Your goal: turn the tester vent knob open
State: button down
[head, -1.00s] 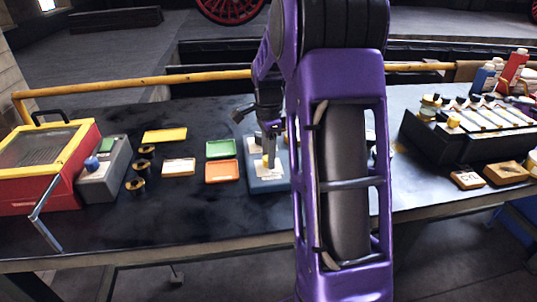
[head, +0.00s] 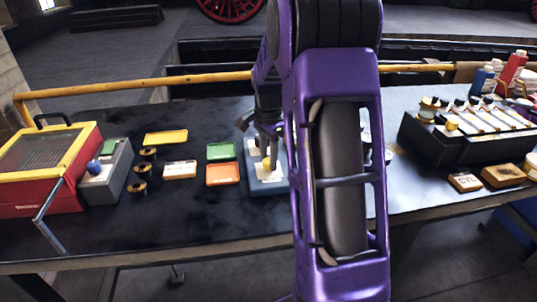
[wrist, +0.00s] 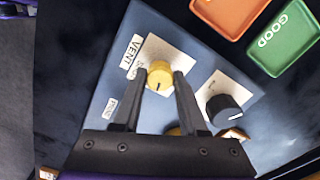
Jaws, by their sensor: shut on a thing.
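The tester is a blue-grey box (head: 262,187) on the bench, partly hidden behind my arm in the head view. In the wrist view its blue top (wrist: 155,22) carries a white plate marked VENT. The vent knob (wrist: 159,76) is yellow and round with a dark pointer line, which points down toward my gripper's base in the picture. My gripper (wrist: 160,73) has one finger on each side of this knob and is shut on it. In the head view my gripper (head: 268,155) is over the tester. A second yellow part, low between the fingers, is mostly hidden.
A black knob (wrist: 224,108) on its own white plate is close to the right finger. A green GOOD tray (head: 221,150) and an orange tray (head: 223,174) lie left of the tester. A dark rack (head: 460,140) stands on the right.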

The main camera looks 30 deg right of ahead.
jog(key=n+p, duration=0.1)
jog(key=n, duration=0.2)
jog(key=shift+r+n, duration=0.1)
jog(key=shift+n, duration=0.2)
jog(key=n+p, duration=0.1)
jog(key=n, duration=0.2)
jog(key=shift+n, duration=0.3)
jog(key=n+p, duration=0.1)
jog(key=n, duration=0.2)
jog(key=shift+n, duration=0.4)
jog(key=shift+n+p, duration=0.55)
jog(key=shift+n, duration=1.15)
jog(key=shift+c, duration=2.2)
grip_release()
notch_tip(320, 180, up, 17)
jog(key=p, duration=0.2)
jog(key=shift+r, duration=0.15)
